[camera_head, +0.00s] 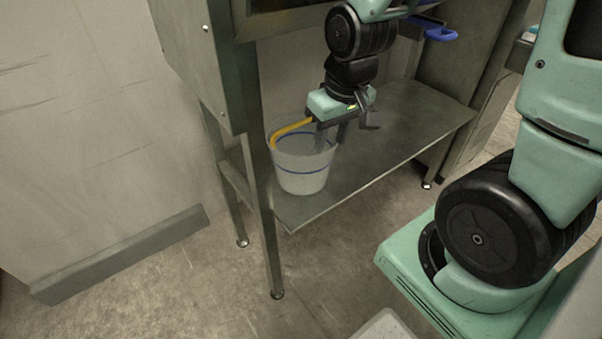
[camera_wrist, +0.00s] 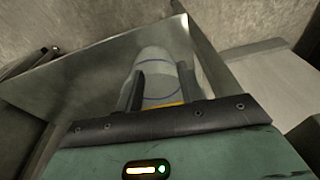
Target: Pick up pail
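The pail (camera_head: 301,172) is a whitish translucent bucket with blue bands and a yellow handle (camera_head: 291,128). It stands upright at the left end of the lower metal shelf. My gripper (camera_head: 331,138) is at the pail's upper right side, pointing down, its fingers apart. One finger overlaps the pail's right rim in the head view; I cannot tell whether it touches. In the wrist view the pail (camera_wrist: 158,66) shows between and beyond the two fingers (camera_wrist: 161,92), with a bit of yellow near the gripper body. Nothing is visibly gripped.
The lower shelf (camera_head: 400,125) is bare to the right of the pail. A metal frame leg (camera_head: 267,235) stands just left of the pail, with a cabinet above it. A blue object (camera_head: 440,34) is at the upper right, behind my arm.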

